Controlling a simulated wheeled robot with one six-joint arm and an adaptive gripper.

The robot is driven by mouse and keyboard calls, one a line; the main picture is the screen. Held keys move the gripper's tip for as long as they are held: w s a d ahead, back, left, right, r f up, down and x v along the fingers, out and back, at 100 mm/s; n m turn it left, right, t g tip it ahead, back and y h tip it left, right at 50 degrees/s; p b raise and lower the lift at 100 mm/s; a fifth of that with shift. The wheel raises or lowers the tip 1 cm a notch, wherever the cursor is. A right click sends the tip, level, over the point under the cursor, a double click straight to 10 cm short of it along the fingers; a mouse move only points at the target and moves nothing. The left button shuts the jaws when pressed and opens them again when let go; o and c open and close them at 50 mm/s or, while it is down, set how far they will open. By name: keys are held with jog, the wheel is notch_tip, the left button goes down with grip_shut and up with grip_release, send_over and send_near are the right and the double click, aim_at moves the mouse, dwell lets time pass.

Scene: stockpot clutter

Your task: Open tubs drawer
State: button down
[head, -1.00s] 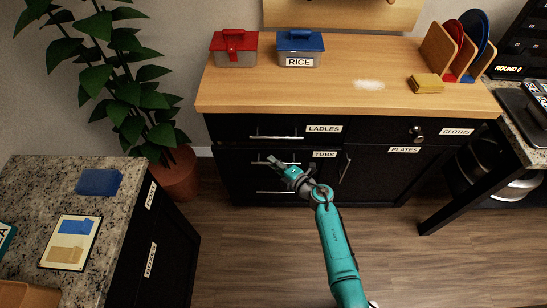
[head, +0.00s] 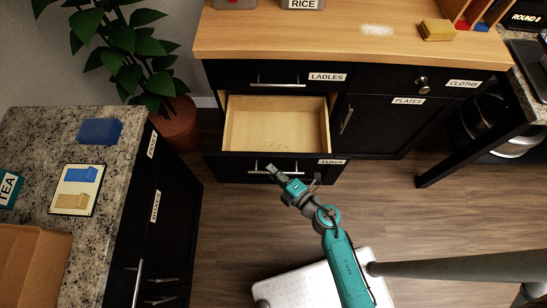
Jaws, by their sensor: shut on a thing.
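The tubs drawer (head: 233,123) stands pulled out below the ladles drawer (head: 232,75) in the head view. Its pale wooden inside shows and looks empty. Its black front, with the TUBS label (head: 332,161) at the top edge, is seen steeply from above. My gripper (head: 272,170) is at this front, shut on the tubs drawer handle (head: 259,172). The fingertips partly cover the handle.
The plates door (head: 380,125) to the right is shut. The granite counter (head: 60,145) stands at left, with a blue cloth-like patch (head: 100,131) and a picture card (head: 77,188). A potted plant (head: 177,125) stands left of the cabinet. Wooden floor (head: 225,235) is clear in front.

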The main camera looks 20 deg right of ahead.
jog(key=shift+s+a, duration=0.15)
jog(key=shift+s, duration=0.3)
jog(key=c, duration=1.2)
grip_release()
jog(key=v, duration=1.2)
jog(key=shift+f, duration=0.1)
